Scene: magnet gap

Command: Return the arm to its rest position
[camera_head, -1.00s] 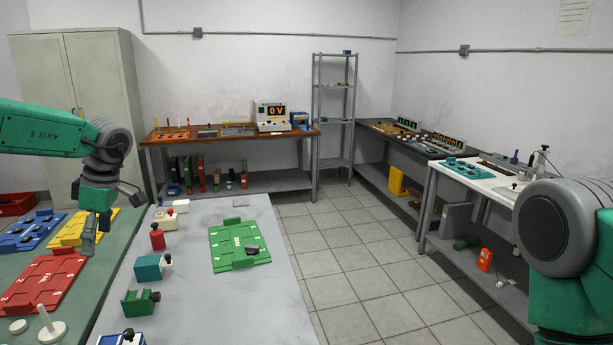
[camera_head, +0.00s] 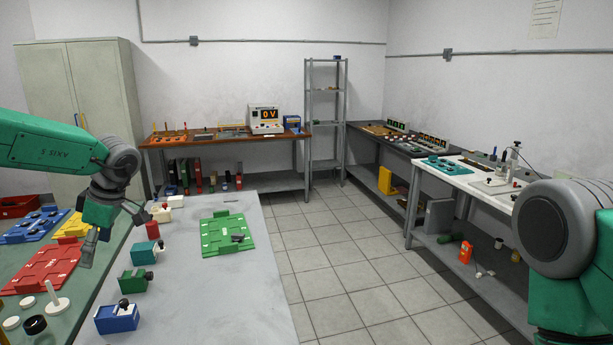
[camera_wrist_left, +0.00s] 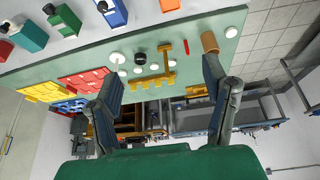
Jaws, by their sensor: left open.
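My left arm (camera_head: 50,143) comes in from the left, green with a grey wrist. Its gripper (camera_head: 92,247) hangs over the green bench, above the right edge of the red board (camera_head: 45,268). In the left wrist view the two fingers of my left gripper (camera_wrist_left: 163,85) stand wide apart with nothing between them. The bench with white discs and a yellow piece (camera_wrist_left: 160,72) shows beyond them. Only a big grey joint and green links of my right arm (camera_head: 560,230) show at the right. My right gripper is out of the picture.
A grey table (camera_head: 225,300) stands beside the green bench (camera_head: 85,295). It carries a green board (camera_head: 228,240), a blue block (camera_head: 117,318) and other small blocks. A white peg (camera_head: 56,300) stands up from the bench. The tiled floor (camera_head: 350,260) in the middle is clear.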

